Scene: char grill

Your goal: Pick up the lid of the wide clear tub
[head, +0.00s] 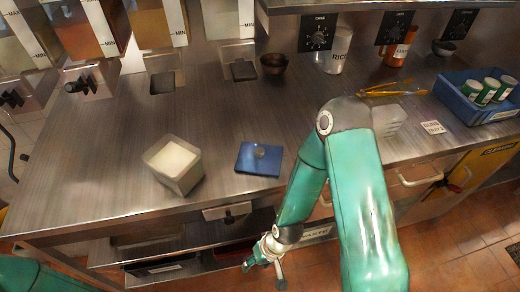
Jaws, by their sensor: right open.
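A wide clear tub (174,165) with white contents stands on the steel counter, left of the middle, with its top uncovered. A flat blue square lid (259,158) with a small round knob lies on the counter to the right of the tub, apart from it. My right gripper (264,272) is open and empty, low in front of the counter's front edge, below the lid in the picture. My left gripper is out of view; only a green part of my left arm shows at the lower left corner.
A pale clear container (388,119) is partly hidden behind my right arm. Yellow tongs (392,93) lie behind it. A blue crate (462,105) with several green-and-white cans stands at the right. A dark bowl (274,63) stands at the back. The counter behind the tub is clear.

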